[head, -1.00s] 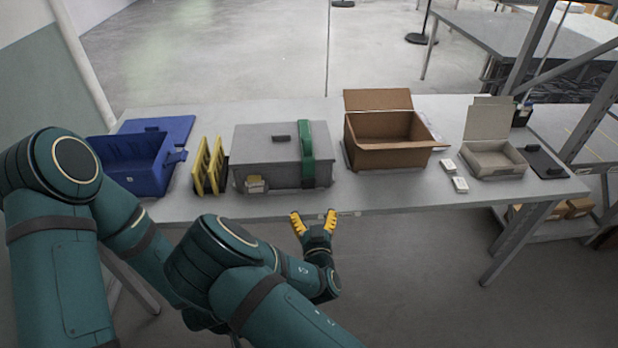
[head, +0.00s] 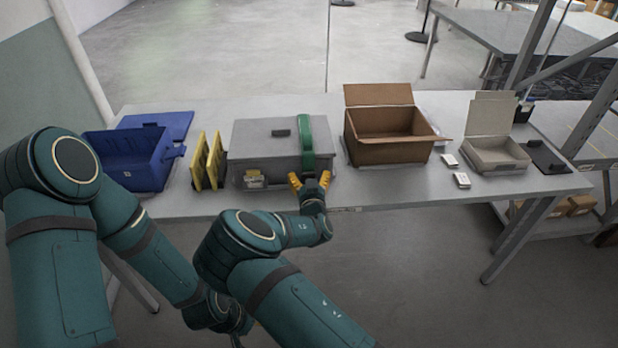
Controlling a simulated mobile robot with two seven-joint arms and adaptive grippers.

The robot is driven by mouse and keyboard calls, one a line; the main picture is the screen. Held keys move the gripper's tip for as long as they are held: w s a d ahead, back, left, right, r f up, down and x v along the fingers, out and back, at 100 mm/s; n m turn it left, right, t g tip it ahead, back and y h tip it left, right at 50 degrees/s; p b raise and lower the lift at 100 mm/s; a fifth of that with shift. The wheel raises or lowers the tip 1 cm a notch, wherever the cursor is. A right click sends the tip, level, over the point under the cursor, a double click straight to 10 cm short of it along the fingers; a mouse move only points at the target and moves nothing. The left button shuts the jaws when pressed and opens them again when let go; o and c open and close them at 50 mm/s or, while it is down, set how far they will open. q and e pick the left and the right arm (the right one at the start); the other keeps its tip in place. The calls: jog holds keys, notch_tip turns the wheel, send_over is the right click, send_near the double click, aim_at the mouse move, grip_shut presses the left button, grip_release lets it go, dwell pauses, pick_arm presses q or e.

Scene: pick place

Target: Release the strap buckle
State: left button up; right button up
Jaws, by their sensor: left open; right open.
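A green strap (head: 306,138) runs over the lid and down the front of a grey lidded case (head: 262,150). I cannot make out the buckle; the lower front of the strap is partly hidden by my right gripper. My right gripper (head: 310,180), with yellow fingers, is open at the front of the case, one finger to each side of the strap's lower end. I cannot tell whether it touches. My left gripper (head: 238,322) hangs low in front of the table, partly hidden by my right arm; it is dark and its fingers are unclear.
Yellow upright panels (head: 206,162) and a blue bin (head: 132,160) stand left of the case. An open cardboard box (head: 388,150) stands close on its right. Further right are small white boxes (head: 461,180) and an open pale box (head: 497,160).

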jog(key=c, duration=1.1)
jog(key=shift+s+f+t, duration=0.1)
jog(key=shift+s+t, duration=0.15)
jog(key=shift+t, duration=0.45)
jog(key=shift+s+f+t, duration=0.1)
jog(key=shift+s+t, duration=0.1)
jog(key=shift+t, duration=0.5)
jog(key=o, duration=1.1)
